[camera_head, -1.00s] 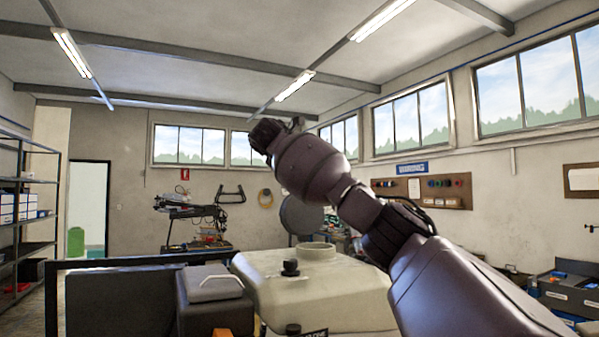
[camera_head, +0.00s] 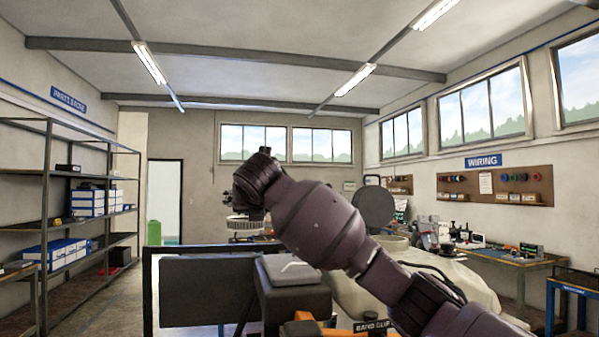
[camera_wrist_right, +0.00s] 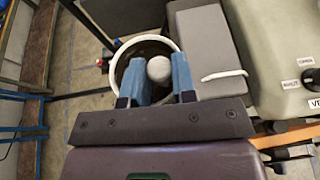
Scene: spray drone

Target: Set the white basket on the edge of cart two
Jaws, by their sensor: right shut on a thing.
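The white basket (camera_head: 244,223) is a round, ribbed shape hanging just below my right gripper (camera_head: 250,195) in the head view. In the right wrist view my right gripper (camera_wrist_right: 160,82) has its two blue fingers closed on a pale round knob inside the ring of the white basket (camera_wrist_right: 118,62). The basket's inside is dark and partly hidden by the fingers. In the head view the gripper's fingertips are small and hard to make out. My left gripper is in neither view. I cannot pick out a cart marked two.
A dark box with a grey lid (camera_head: 289,270) and a cream tank (camera_head: 480,285) stand close in front. A black frame (camera_head: 148,300) runs beside them. Shelving (camera_head: 45,200) lines the left wall. A workbench (camera_head: 515,260) stands right. Floor shows between shelving and frame.

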